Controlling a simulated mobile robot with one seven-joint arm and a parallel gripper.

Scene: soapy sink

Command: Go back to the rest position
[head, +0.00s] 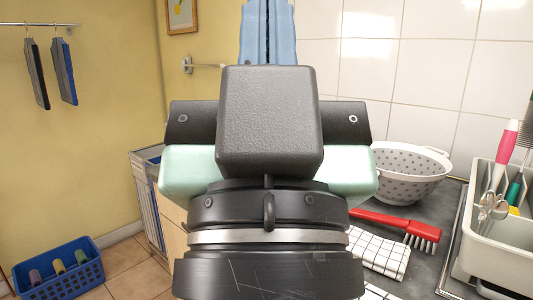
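My gripper (268,120) fills the middle of the head view, seen from behind. Its black housing and my black wrist hide the fingertips, so I cannot tell how wide it is or whether it holds anything. Pale mint-green parts (345,172) show on both sides below the black crossbar; I cannot tell whether they belong to my gripper. A light blue upright shape (267,30) shows above the black housing; I cannot tell whether it is part of my gripper or something behind it.
At right, the dark counter holds a grey-white colander (408,176), a red brush (400,222), a checked cloth (378,252) and a pale caddy (498,250) with utensils. A blue basket (60,270) stands on the floor at left. Dark and blue items (62,70) hang from a wall rail.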

